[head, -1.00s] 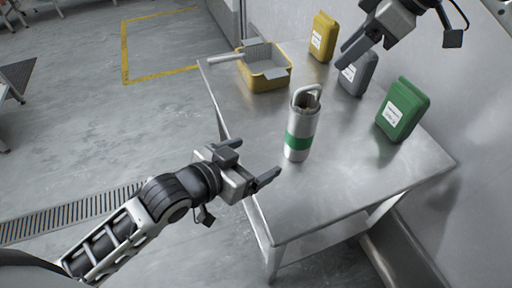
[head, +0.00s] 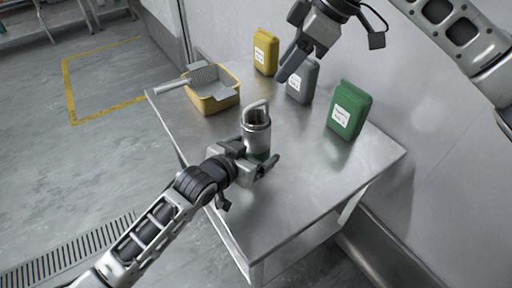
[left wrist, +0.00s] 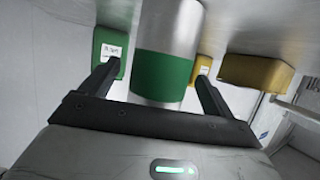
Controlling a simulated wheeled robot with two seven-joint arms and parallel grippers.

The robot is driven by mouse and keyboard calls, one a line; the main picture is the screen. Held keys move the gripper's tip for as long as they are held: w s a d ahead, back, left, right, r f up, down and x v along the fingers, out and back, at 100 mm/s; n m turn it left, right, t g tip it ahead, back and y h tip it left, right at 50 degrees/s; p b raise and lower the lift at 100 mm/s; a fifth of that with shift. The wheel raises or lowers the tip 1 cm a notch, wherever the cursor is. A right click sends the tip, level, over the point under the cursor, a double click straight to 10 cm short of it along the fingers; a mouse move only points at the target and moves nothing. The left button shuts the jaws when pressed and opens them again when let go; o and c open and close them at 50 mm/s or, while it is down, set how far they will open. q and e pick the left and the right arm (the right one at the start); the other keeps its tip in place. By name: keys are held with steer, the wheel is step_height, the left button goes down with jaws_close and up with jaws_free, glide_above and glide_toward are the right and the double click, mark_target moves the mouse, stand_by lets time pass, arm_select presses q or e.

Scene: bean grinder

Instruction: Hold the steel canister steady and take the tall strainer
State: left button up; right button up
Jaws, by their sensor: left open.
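My left gripper (head: 255,157) is open at the canister's green band, one finger on each side. In the left wrist view the canister (left wrist: 166,50) stands between the open fingers (left wrist: 154,80), with a gap visible at least on the right. My right gripper (head: 288,62) hangs above the table, behind and right of the canister, apart from it; its jaw opening is unclear.
A yellow bin (head: 218,103) with a grey perforated tool (head: 203,75) stands at the back left. Yellow (head: 265,52), grey (head: 302,82) and green (head: 348,110) containers line the wall side. The table's front right (head: 300,195) is clear.

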arm_select(q)
steer(key=shift+x, duration=0.95)
